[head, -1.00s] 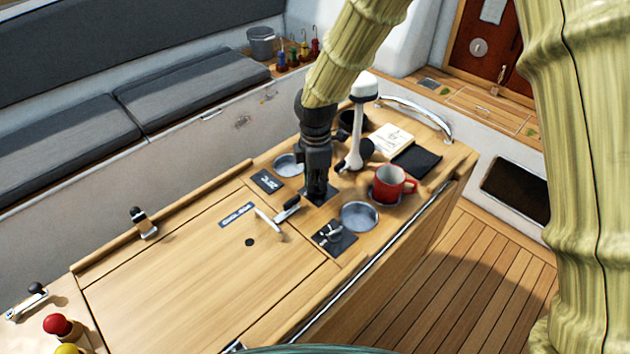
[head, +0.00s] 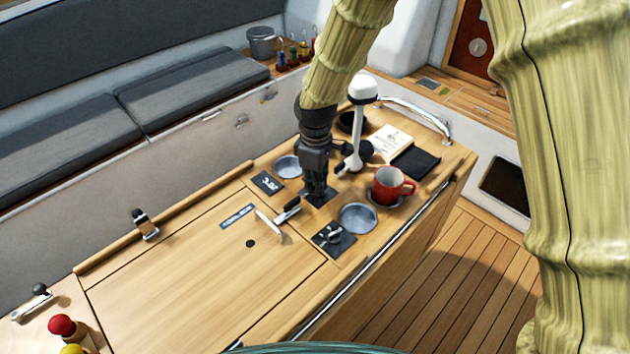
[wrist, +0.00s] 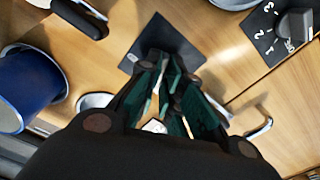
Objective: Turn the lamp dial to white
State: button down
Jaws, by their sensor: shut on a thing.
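My gripper (head: 317,188) points down onto a small black plate (head: 325,200) on the wooden table top. In the wrist view its fingers (wrist: 165,66) are shut over the same black plate (wrist: 160,32). They seem to hold the lamp dial there, but the fingers hide it. I cannot read the dial's setting or any marks on this plate. A grey knob (wrist: 296,24) on a black plate marked 1, 2, 3 stands apart to the upper right in the wrist view.
A red mug (head: 388,187) and a grey dish (head: 358,218) stand right of my gripper. A white handle with a black end (head: 350,163) and a notebook (head: 392,140) lie behind. A hatch handle (head: 268,222) is at front left.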

jog(key=shift+w+r+m, duration=0.1)
jog(key=shift+w+m, duration=0.05)
jog(key=shift+m, duration=0.95)
jog(key=shift+w+r+m, duration=0.1)
jog(key=shift+w+m, duration=0.05)
jog(key=shift+m, duration=0.95)
jog(key=c, duration=1.6)
grip_release()
jog(key=shift+s+f, duration=0.1)
notch_tip(320, 180, up, 12)
jog(key=shift+d, duration=0.1)
